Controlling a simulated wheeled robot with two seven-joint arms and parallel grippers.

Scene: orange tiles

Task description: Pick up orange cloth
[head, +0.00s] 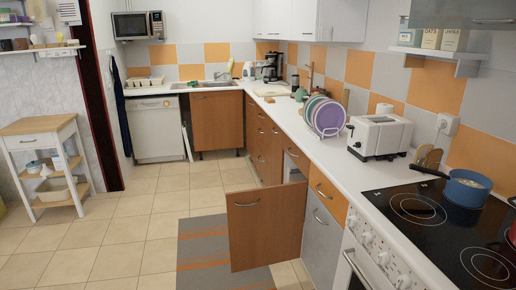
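I cannot make out a cloth that is clearly orange in the head view. A dark cloth (118,95) hangs by the doorway at the back left. A grey mat (205,245) with orange stripes lies on the floor, partly hidden behind an open cabinet door. Neither of my grippers is in view.
The open cabinet door (265,226) juts out over the floor. The counter (285,118) holds plates (328,117), a toaster (380,136) and a stove (440,222) with a blue pot (466,188). A wooden-topped cart (40,125) stands left. The tiled floor (120,235) is clear at left.

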